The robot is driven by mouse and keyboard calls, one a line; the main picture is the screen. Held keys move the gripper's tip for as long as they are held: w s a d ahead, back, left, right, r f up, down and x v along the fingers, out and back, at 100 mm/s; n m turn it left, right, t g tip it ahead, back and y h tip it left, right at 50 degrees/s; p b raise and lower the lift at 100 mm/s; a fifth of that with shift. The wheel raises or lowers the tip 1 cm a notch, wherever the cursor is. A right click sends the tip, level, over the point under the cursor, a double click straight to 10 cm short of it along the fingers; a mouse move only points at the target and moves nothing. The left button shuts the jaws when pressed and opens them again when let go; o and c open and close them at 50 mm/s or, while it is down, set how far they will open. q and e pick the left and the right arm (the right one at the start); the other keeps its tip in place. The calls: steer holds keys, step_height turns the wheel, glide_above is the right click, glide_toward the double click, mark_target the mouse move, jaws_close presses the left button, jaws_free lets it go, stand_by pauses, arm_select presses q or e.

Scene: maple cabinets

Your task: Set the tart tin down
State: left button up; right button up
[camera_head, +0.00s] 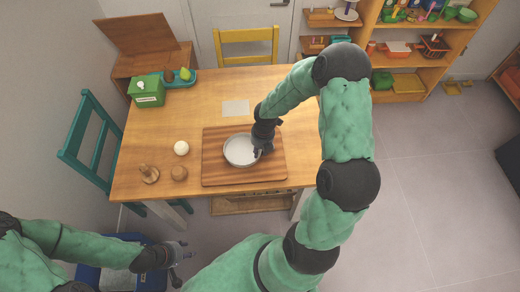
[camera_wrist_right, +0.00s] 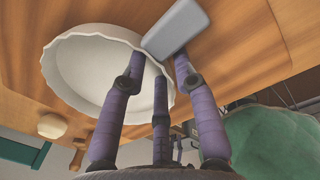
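The tart tin (camera_head: 240,150) is a round, pale, shallow dish with a fluted rim, over the striped wooden board (camera_head: 213,172) on the table. In the right wrist view the tin (camera_wrist_right: 80,72) fills the upper left and looks empty. My right gripper (camera_head: 261,149) is at the tin's right rim. In the wrist view its purple-grey fingers (camera_wrist_right: 158,68) lie on both sides of the rim and grip it. I cannot tell whether the tin's base touches the board. My left gripper (camera_head: 180,256) is empty, its fingers spread, off the table's front edge at the lower left.
A white ball (camera_head: 181,148) and two small wooden items (camera_head: 149,173) (camera_head: 179,173) stand left of the board. A pale card (camera_head: 235,107) lies behind it. A green box (camera_head: 147,91) and a teal tray (camera_head: 181,81) are at the back left. The table's right side is partly hidden by my arm.

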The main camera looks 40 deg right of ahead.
step_height(320, 180, up, 12)
steer(key=p, duration=0.4)
steer(key=shift+s+d+r+p, duration=0.15)
steer(key=shift+s+d+p, duration=0.2)
steer(key=shift+s+p, duration=0.05)
